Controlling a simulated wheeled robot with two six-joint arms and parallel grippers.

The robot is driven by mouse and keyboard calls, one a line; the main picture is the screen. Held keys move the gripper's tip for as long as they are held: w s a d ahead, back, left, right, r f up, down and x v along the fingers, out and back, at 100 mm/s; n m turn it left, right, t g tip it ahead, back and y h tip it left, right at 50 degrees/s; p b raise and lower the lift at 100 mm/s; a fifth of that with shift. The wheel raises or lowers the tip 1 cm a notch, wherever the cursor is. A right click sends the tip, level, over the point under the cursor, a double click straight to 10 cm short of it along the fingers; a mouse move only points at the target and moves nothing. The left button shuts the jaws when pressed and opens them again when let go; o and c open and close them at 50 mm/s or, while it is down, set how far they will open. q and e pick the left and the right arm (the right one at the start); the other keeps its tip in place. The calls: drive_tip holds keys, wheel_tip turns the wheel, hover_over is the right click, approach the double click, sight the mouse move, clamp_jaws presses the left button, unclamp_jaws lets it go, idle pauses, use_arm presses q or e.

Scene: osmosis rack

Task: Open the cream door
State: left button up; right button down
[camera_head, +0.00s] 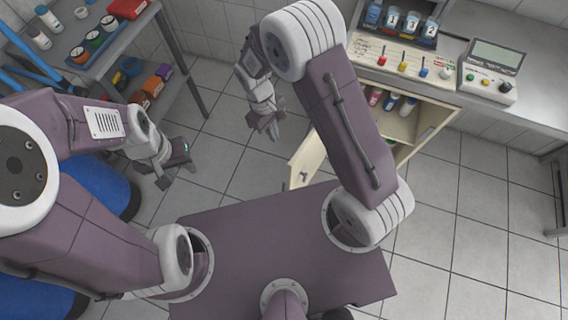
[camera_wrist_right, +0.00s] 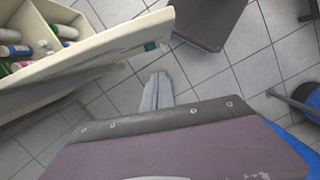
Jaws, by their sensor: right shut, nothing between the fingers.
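The cream door (camera_head: 306,160) belongs to a cream cabinet (camera_head: 438,112) under the bench at the right. It stands swung outward, with part of the shelved interior showing; my right arm hides some of the opening. My right gripper (camera_head: 273,132) is shut and empty, pointing down to the left of the door and apart from it. In the right wrist view the shut fingers (camera_wrist_right: 158,92) are just below the door's free end (camera_wrist_right: 120,42), on its outer side. My left gripper (camera_head: 175,168) is open and empty, far left of the door.
Bottles (camera_head: 391,103) stand inside the cabinet. Numbered cups (camera_head: 411,24), a panel with coloured knobs and a meter (camera_head: 492,72) are on the bench above. A shelf rack (camera_head: 105,58) with jars and boxes is at the upper left. Tiled floor is clear between.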

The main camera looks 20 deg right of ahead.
use_arm(q)
drive_tip(key=shift+s+d+f, duration=0.1)
use_arm(e)
drive_tip(key=s+d+f, duration=0.1)
drive_tip(key=s+f, duration=0.2)
drive_tip(key=f, duration=0.3)
drive_tip(key=s+d+f+n, duration=0.1)
drive_tip(key=s+f, duration=0.1)
drive_tip(key=f, duration=0.5)
drive_tip(key=shift+s+d, duration=0.3)
drive_tip(key=shift+s, duration=0.1)
drive_tip(key=shift+h, duration=0.3)
